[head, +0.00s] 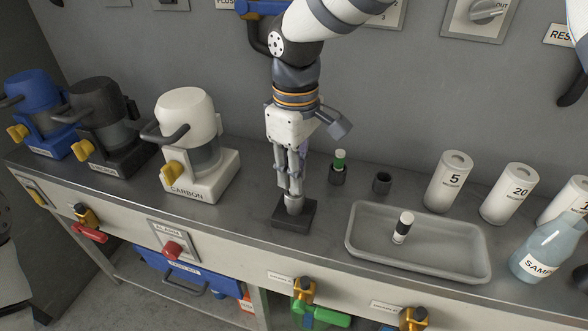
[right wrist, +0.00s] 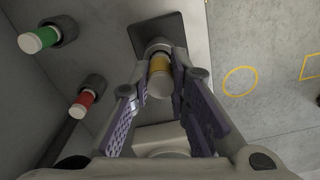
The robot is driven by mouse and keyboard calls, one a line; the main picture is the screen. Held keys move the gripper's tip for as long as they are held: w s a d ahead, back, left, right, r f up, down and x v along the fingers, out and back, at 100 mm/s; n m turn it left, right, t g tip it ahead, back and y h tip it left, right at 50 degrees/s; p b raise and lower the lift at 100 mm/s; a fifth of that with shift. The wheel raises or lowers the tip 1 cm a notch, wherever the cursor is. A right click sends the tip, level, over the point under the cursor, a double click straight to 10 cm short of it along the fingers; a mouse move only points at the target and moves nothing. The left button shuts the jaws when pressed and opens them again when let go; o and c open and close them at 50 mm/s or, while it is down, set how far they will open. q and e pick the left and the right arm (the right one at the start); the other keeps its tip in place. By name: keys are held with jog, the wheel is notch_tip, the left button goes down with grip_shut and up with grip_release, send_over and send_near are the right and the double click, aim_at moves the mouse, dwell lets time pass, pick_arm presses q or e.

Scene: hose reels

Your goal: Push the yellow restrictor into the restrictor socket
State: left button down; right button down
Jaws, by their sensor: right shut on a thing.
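The yellow restrictor (right wrist: 160,66), a short yellow cylinder with a pale end, stands between the fingers of my right gripper (right wrist: 163,72) in the right wrist view. Its far end meets the grey collar of the restrictor socket (right wrist: 157,46); how deep it sits I cannot tell. In the head view, my right gripper (head: 291,188) points straight down over the socket's dark square base (head: 295,218) and is shut on the restrictor. The fingers hide the restrictor there. My left gripper is not in view.
A green plug (head: 340,160) stands in a dark holder behind the gripper; a red plug (right wrist: 84,100) shows in the right wrist view. A white carbon unit (head: 187,117) is left.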

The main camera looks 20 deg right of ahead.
jog(key=shift+f, duration=0.15)
jog(key=c, duration=1.5)
grip_release()
notch_tip(320, 180, up, 12)
jog(key=shift+r, duration=0.25)
